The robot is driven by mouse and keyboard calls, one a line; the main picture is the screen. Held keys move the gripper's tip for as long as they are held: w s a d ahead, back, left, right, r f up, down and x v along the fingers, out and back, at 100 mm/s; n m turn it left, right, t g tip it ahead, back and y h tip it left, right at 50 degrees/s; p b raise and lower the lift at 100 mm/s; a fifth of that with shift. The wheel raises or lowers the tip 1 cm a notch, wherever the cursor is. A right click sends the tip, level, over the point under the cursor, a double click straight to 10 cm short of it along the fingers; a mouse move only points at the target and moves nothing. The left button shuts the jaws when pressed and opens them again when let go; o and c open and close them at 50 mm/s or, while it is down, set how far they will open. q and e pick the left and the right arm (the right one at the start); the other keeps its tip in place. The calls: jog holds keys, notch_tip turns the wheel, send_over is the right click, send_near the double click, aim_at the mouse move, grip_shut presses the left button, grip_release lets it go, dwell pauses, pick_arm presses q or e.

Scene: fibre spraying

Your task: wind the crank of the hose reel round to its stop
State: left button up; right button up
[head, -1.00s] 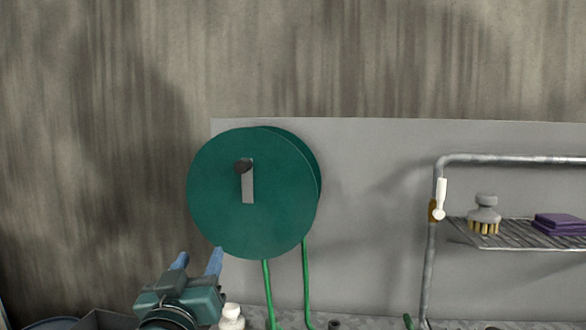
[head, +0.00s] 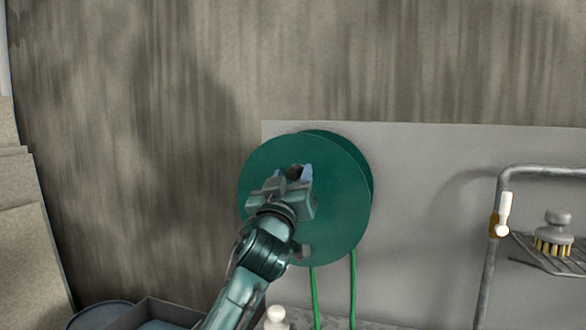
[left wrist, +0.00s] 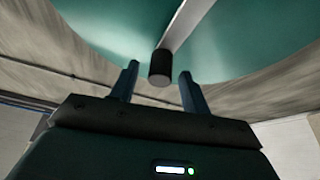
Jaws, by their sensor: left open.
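The hose reel (head: 335,215) is a round dark green drum against the grey panel, with green hose hanging below it. In the head view my left gripper (head: 294,174) is in front of the reel face, and its fingers are at the dark crank knob (head: 295,171). The gripper hides most of the crank arm. In the left wrist view the crank arm (left wrist: 187,24) is a pale bar ending in the black knob (left wrist: 160,68). My left gripper (left wrist: 159,86) is open, with the knob between and slightly beyond its fingertips. My right gripper is not in view.
A metal pipe frame (head: 489,260) with a wire shelf stands to the right, holding a scrub brush (head: 553,234). A white-handled tool (head: 504,214) hangs on the frame. A white bottle (head: 277,318) and a grey bin (head: 160,308) are below. The panel right of the reel is clear.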

pick_arm(q)
jog(key=shift+x, duration=0.75)
grip_shut()
